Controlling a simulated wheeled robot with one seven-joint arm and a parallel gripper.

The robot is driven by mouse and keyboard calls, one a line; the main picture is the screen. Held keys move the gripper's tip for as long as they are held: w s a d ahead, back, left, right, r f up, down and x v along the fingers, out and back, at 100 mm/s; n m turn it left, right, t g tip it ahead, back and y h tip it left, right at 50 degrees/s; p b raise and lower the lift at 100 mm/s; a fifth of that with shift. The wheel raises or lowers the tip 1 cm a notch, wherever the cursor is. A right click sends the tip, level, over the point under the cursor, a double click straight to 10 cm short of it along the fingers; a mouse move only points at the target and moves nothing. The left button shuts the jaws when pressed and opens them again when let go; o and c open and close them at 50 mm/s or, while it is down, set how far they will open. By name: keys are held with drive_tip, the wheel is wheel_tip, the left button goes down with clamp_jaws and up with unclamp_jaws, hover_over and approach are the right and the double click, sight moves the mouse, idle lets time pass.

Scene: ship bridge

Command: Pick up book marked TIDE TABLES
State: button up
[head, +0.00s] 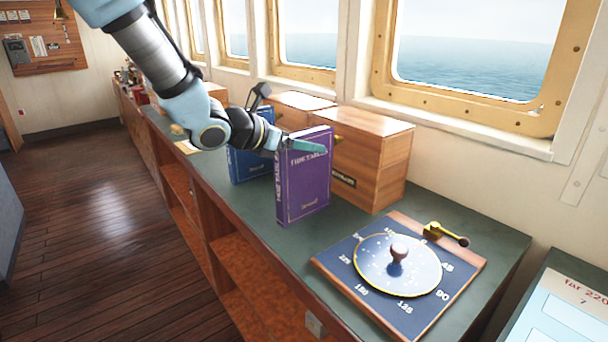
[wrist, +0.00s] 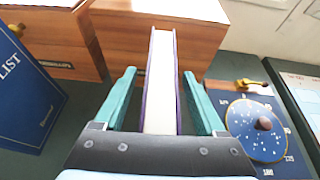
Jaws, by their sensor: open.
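The purple book (head: 303,190), its front lettering looking like TIDE TABLES, stands upright on the green counter top. In the wrist view the same book (wrist: 161,60) shows edge-on, with pale pages between purple covers. My gripper (head: 306,147) is open at the book's upper part. In the wrist view the gripper (wrist: 158,90) has one teal finger on each side of the book, with a gap visible on both sides. The far finger is largely hidden behind the book in the head view.
A blue book (head: 250,165), lettered LIST in the wrist view (wrist: 25,95), stands to the left. Wooden boxes (head: 372,165) stand close behind the books. A dial board (head: 330,262) with a brass handle lies to the right. The counter's front strip is clear.

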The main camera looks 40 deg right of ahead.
clamp_jaws()
idle(0.5)
idle(0.8)
